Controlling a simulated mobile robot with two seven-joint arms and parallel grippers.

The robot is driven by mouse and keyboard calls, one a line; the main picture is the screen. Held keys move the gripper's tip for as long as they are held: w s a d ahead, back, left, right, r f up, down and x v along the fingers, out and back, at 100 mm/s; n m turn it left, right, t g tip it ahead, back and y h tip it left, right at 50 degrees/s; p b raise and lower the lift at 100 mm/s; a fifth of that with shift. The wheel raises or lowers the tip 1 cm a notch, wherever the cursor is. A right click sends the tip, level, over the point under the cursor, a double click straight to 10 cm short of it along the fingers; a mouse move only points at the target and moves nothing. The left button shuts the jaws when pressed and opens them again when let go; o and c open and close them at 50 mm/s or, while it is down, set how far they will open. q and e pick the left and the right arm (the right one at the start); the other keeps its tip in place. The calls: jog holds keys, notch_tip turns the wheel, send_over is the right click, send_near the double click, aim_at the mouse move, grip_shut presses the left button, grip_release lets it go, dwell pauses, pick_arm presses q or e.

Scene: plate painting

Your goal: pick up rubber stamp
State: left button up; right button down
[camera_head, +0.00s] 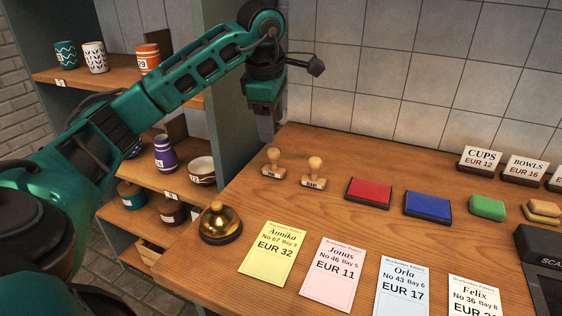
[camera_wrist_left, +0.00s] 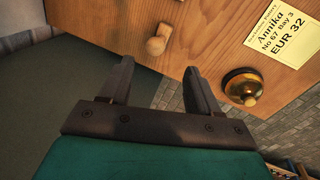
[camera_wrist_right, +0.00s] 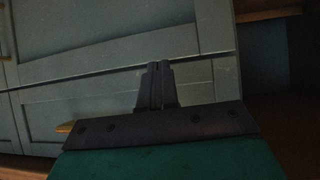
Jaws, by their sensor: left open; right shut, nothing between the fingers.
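Two wooden rubber stamps with round knob handles, the left stamp (camera_head: 273,163) and the right stamp (camera_head: 314,174), stand upright near the table's left back edge. My left gripper (camera_head: 268,128) is open and empty, with its fingers pointing down, above and behind the left stamp and apart from it. In the left wrist view (camera_wrist_left: 158,68) a stamp handle (camera_wrist_left: 157,42) shows beyond the fingertips, roughly between them; which stamp it is I cannot tell. My right gripper (camera_wrist_right: 159,66) is shut and empty in front of grey cabinet panels.
The wooden table (camera_head: 235,196) holds a brass bell (camera_head: 220,221), a red ink pad (camera_head: 369,192), a blue ink pad (camera_head: 427,206), a green block (camera_head: 487,207) and several price cards. A shelf of pottery stands at left; a tiled wall (camera_head: 365,68) rises behind.

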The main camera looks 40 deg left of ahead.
aim_at(273, 149)
pick_arm(q)
jog(key=x, duration=0.5)
jog(key=shift+s, duration=0.1)
jog(key=shift+a+f, duration=0.1)
jog(key=shift+f, duration=0.35)
jog(key=x, duration=0.4)
jog(key=shift+w+a+f+b, duration=0.15)
jog(key=shift+w+a+b, duration=0.2)
jog(key=shift+w+b, duration=0.1)
jog(key=shift+f, duration=0.3)
jog(key=c, duration=1.1)
jog(key=shift+r, duration=0.2)
jog(key=w+p+v, duration=0.1)
jog(key=v, duration=0.5)
jog(key=w+a+p+v, duration=0.1)
jog(key=v, duration=0.5)
jog(key=w+a+r+p+v, duration=0.1)
jog(key=w+v, duration=0.1)
jog(key=v, duration=0.5)
jog(key=shift+r+p, duration=0.15)
jog(key=shift+p, duration=0.15)
